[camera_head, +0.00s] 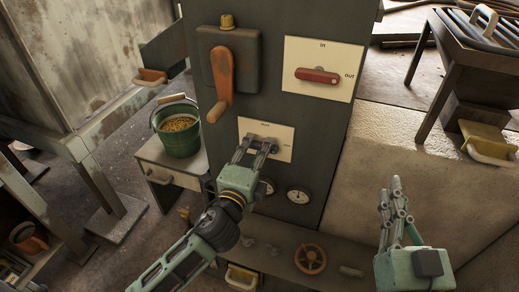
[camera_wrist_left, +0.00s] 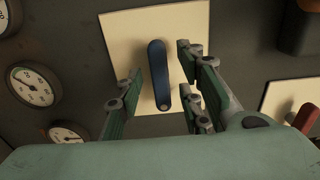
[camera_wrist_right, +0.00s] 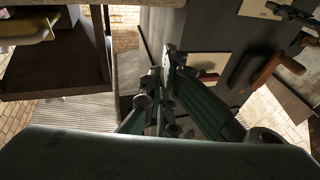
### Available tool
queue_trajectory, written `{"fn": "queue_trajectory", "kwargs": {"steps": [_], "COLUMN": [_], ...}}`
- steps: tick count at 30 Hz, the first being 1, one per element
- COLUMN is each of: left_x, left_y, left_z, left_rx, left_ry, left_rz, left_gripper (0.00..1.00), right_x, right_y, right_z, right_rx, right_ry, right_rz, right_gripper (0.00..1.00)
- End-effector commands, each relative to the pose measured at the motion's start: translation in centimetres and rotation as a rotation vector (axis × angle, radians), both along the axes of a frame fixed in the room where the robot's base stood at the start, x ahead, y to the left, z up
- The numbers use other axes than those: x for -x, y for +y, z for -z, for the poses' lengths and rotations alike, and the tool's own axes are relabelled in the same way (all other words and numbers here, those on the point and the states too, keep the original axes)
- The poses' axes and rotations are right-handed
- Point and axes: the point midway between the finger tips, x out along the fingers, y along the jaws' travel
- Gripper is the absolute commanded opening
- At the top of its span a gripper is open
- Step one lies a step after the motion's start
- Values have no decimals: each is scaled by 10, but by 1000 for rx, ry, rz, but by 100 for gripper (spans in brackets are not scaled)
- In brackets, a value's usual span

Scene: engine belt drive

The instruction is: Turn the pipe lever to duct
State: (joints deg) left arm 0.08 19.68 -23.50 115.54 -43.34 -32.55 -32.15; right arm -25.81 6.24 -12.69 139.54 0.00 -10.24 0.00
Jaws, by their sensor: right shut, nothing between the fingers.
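The pipe lever is a dark blue handle (camera_wrist_left: 159,75) on a cream plate (camera_wrist_left: 118,30) in the left wrist view. My left gripper (camera_wrist_left: 163,82) is open, with one finger on each side of the lever and a gap to both. In the head view my left gripper (camera_head: 262,142) is at the lower cream plate (camera_head: 285,147) of the dark cabinet and covers most of the lever. The plate's lettering is too small to read. My right gripper (camera_head: 395,184) is shut and empty, right of the cabinet; its fingers also show in the right wrist view (camera_wrist_right: 168,60).
Above is an in/out plate (camera_head: 323,55) with a red lever (camera_head: 316,76). An orange crank (camera_head: 222,75) is at the upper left. Gauges (camera_head: 298,196) and a handwheel (camera_head: 311,259) are below. A green bucket (camera_head: 177,138) stands left on a small cabinet.

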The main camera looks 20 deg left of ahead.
Motion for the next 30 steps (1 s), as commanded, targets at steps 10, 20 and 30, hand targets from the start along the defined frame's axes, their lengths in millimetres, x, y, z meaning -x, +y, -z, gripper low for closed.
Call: {"fn": "queue_trajectory", "kwargs": {"steps": [10, 20, 30], "left_x": [-15, -15, -15], "left_y": [-1, -1, -1], "left_z": [0, 0, 0], "left_rx": [1, 1, 2], "left_ry": [1, 1, 1], "left_rz": [1, 1, 1], "left_gripper": [34, 16, 0], "right_x": [2, 2, 2], "right_y": [1, 1, 1], "right_z": [-11, -11, -11], "right_rx": [-16, -15, -16], "right_ry": [-57, -56, -56], "right_rz": [-3, -3, -2], "right_gripper": [0, 0, 0]}}
